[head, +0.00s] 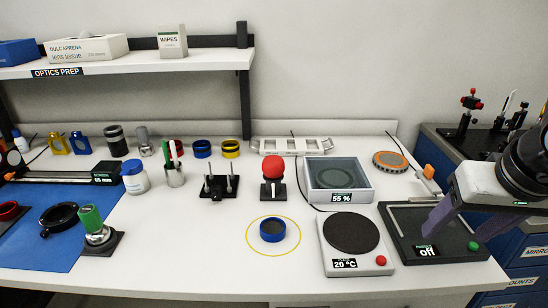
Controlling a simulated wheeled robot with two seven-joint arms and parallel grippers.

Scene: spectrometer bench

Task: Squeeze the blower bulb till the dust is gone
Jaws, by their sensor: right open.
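A red rounded bulb (272,168), which looks like the blower bulb, stands upright on a dark stand with a square base near the middle of the bench. In front of it, a blue-rimmed round optic (272,230) with a dark face lies inside a yellow circle on the bench top. Any dust on it is too small to make out. My right gripper (456,233) is at the right, over a dark tray, with its purple fingers apart and nothing seen between them. It is well to the right of the bulb. My left gripper is not in view.
A hotplate (350,232) and a clear-lidded box (338,177) stand between my right gripper and the bulb. A black post holder (217,186) stands left of the bulb. A dark tray (440,238) marked "off" lies under the gripper.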

